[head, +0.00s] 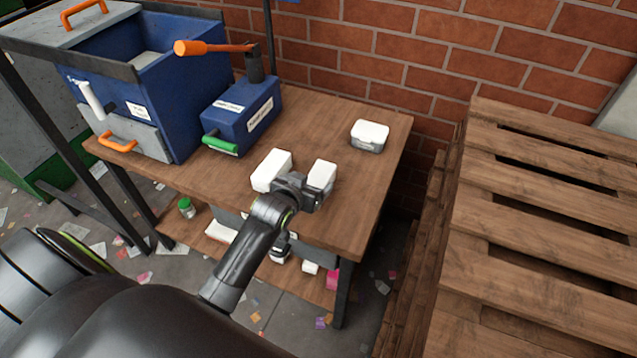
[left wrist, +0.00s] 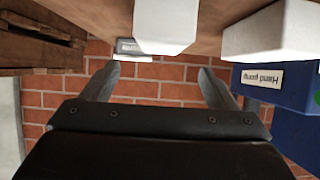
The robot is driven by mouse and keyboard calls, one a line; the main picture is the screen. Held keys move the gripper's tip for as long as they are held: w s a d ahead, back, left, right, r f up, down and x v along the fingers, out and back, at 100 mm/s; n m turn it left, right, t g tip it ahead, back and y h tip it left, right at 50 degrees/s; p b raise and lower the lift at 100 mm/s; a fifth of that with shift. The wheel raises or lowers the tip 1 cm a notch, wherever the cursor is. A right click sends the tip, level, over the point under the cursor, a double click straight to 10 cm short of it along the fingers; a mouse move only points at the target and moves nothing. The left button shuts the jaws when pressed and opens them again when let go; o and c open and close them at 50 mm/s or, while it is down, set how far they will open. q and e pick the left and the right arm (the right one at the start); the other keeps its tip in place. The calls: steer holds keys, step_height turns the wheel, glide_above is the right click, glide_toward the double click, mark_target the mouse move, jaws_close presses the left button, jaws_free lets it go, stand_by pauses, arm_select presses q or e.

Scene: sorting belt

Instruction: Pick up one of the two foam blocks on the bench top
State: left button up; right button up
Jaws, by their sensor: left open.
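Two white foam blocks lie on the wooden bench top (head: 375,200): a left block (head: 271,168) and a right block (head: 322,174). My left gripper (head: 305,190) is at the bench's front edge, close in front of the right block and partly covering its near end. In the left wrist view, which is upside down, the open fingers (left wrist: 155,82) are empty. The right block (left wrist: 166,24) is ahead, roughly in line with the gap between them. The left block (left wrist: 268,32) is outside the gap, to the right. Contact cannot be told. My right gripper is not in view.
A clear box with a white lid (head: 369,136) stands at the back right of the bench. A blue hand pump (head: 243,118) and a large blue bin (head: 150,90) stand at the left. A brick wall is behind, and wooden pallets (head: 540,220) stand at the right.

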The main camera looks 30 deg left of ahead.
arm_select(q)
steer(key=shift+x, duration=1.3)
steer(key=shift+f+x, duration=0.15)
steer(key=shift+x, duration=1.15)
steer(key=shift+f+x, duration=0.2)
steer(key=shift+x, duration=1.05)
steer(key=shift+s+a, duration=0.1)
steer(key=shift+s, duration=0.1)
steer(key=c, duration=1)
